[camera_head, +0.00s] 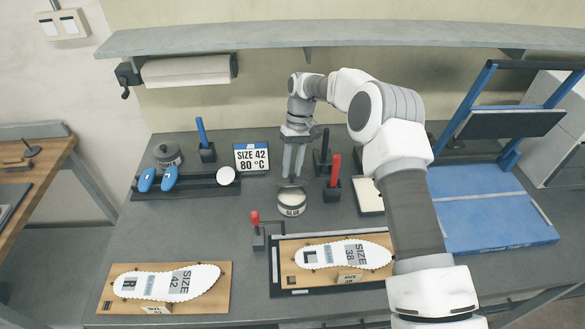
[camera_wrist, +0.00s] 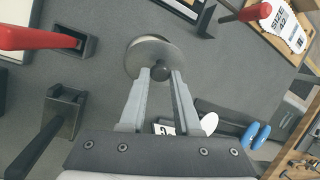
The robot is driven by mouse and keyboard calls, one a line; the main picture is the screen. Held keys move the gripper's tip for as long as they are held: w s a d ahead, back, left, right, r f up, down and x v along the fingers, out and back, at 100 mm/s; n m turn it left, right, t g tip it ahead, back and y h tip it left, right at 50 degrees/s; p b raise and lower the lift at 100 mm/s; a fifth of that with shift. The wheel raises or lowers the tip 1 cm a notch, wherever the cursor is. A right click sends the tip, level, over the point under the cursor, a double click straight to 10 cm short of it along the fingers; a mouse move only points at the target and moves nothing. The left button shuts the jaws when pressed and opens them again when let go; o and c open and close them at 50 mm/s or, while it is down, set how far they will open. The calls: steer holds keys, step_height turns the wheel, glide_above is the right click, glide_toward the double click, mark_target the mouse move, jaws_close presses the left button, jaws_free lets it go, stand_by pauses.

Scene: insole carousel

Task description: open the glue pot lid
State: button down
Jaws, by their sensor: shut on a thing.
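The white glue pot (camera_head: 292,205), marked GLUE, stands upright near the middle of the bench in the head view. Its grey lid (camera_head: 284,189) is at the top of the pot; I cannot tell whether it touches the rim or sits slightly above it. My gripper (camera_head: 291,177) points down over the pot, its fingers close together and shut on the lid, at its middle. In the wrist view, the round lid (camera_wrist: 146,56) lies at the tips of my gripper (camera_wrist: 161,72). The fingertips hide the gripped part, and the lid mostly hides the pot.
A red-handled tool (camera_head: 335,170) in a dark holder stands right of the pot, and a red-knobbed clamp (camera_head: 255,222) stands front left. Insole boards (camera_head: 215,300) lie along the front. A SIZE 42 sign (camera_head: 251,157) stands behind left. A shelf (camera_head: 300,39) runs overhead.

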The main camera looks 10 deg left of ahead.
steer(key=shift+w+a+r+g, duration=0.1)
steer(key=shift+w+r+g, duration=0.05)
steer(key=shift+w+g, duration=0.5)
steer(key=shift+s, duration=0.1)
stand_by(0.4)
steer(key=c, duration=0.6)
jaws_free()
steer(key=shift+r, duration=0.45)
steer(key=d+r+b, duration=0.1)
steer(key=d+r, duration=0.2)
steer(key=d, duration=0.1)
steer(key=s+d+r+b, duration=0.1)
steer(key=d+r, duration=0.2)
steer(key=d+r+b, duration=0.1)
steer(key=d+r, duration=0.3)
steer(key=shift+s+d, duration=0.15)
steer(key=shift+d, duration=0.15)
steer(key=shift+r, duration=0.15)
